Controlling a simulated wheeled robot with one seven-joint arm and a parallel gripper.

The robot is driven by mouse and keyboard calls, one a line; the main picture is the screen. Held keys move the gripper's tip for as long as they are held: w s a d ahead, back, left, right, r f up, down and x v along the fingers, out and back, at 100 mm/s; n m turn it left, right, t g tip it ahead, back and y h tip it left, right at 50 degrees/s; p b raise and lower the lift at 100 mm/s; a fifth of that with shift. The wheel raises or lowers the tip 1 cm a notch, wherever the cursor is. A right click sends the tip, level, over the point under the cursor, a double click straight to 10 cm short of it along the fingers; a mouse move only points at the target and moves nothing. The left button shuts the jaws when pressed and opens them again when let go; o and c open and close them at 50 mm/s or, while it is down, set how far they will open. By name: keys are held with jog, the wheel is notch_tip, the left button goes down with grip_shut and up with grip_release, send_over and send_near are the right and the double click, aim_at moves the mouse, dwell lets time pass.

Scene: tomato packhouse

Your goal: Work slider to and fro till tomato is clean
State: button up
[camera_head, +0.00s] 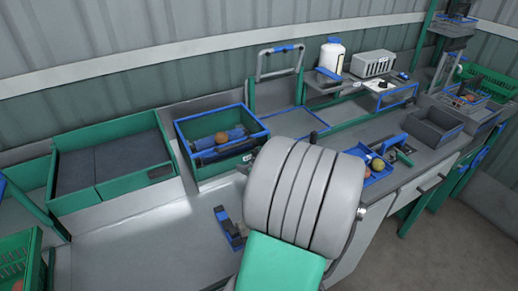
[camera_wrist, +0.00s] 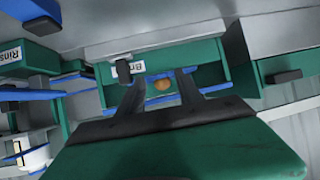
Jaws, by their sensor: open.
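An orange-red tomato (camera_head: 222,137) lies in a green box with a blue rim (camera_head: 182,143), among blue and dark parts. Which of these is the slider I cannot tell. In the wrist view the tomato (camera_wrist: 162,85) shows in the gap between the fingers of my gripper (camera_wrist: 160,76). The fingers are apart and nothing is held. A label beginning "Br" (camera_wrist: 137,67) is on the green box wall, with a dark knob (camera_wrist: 124,72) beside it. Whether the tomato is dirty is too small to tell.
A green-rimmed bin with dark panels (camera_head: 75,205) stands left of the box. A blue tray with round fruit (camera_head: 372,180) and a grey bin (camera_head: 432,128) are to the right. A white bottle (camera_head: 331,55) stands behind. The bench front left (camera_head: 130,250) is clear.

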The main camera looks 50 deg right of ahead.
jog(key=s+d+r+m+t+h, duration=0.1)
jog(key=s+d+h, duration=0.15)
jog(key=d, duration=0.35)
jog(key=shift+y, duration=0.25)
jog(key=p+x, duration=0.1)
jog(key=x, duration=0.5)
jog(key=shift+w+d+f+p, duration=0.1)
jog(key=shift+w+f+p, duration=0.05)
jog(key=shift+w+p, duration=0.2)
grip_shut()
dwell(0.4)
